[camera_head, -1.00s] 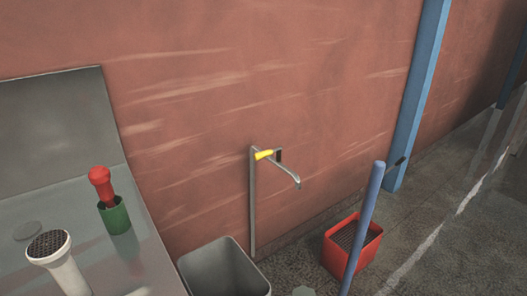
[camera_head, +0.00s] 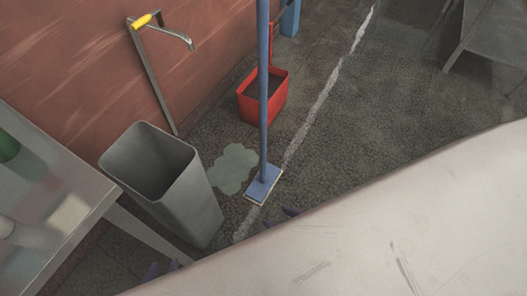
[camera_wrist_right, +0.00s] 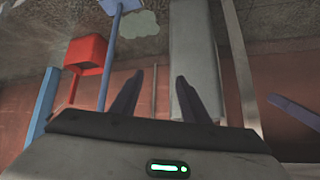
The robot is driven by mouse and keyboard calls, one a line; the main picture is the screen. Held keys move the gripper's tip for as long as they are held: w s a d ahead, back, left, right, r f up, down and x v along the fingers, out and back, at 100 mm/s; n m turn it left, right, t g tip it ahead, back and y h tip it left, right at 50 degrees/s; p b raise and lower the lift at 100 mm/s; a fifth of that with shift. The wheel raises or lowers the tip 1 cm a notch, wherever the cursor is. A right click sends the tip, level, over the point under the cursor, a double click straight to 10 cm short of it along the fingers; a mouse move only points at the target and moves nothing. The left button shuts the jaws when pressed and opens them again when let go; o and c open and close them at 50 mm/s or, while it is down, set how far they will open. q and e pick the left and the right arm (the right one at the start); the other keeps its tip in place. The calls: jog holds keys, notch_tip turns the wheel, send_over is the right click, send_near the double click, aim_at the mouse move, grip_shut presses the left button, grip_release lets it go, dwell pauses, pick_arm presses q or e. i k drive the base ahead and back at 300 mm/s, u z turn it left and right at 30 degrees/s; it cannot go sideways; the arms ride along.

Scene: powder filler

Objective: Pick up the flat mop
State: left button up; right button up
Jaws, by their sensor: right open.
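The flat mop (camera_head: 263,100) stands upright on the floor in the head view, with a long blue handle and a flat blue head (camera_head: 262,183). The handle's top is out of frame. The mop also shows upside down in the right wrist view (camera_wrist_right: 113,45), left of the fingers. My right gripper (camera_head: 279,217) shows only its dark fingertips, below the mop head in the picture. In the wrist view its fingers (camera_wrist_right: 160,76) are apart, with nothing between them.
A grey bin (camera_head: 205,208) stands left of the mop, beside a greenish puddle (camera_head: 232,168). A red bucket (camera_head: 265,105) is behind the mop. A metal table (camera_head: 75,190) is at left; a pipe with a yellow handle (camera_head: 143,20) runs along the wall.

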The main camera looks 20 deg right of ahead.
aim_at(262, 186)
jog(key=z, duration=0.1)
jog(key=k, duration=0.9)
jog(key=u, duration=0.35)
jog(key=i, duration=0.4)
jog(key=z, duration=0.25)
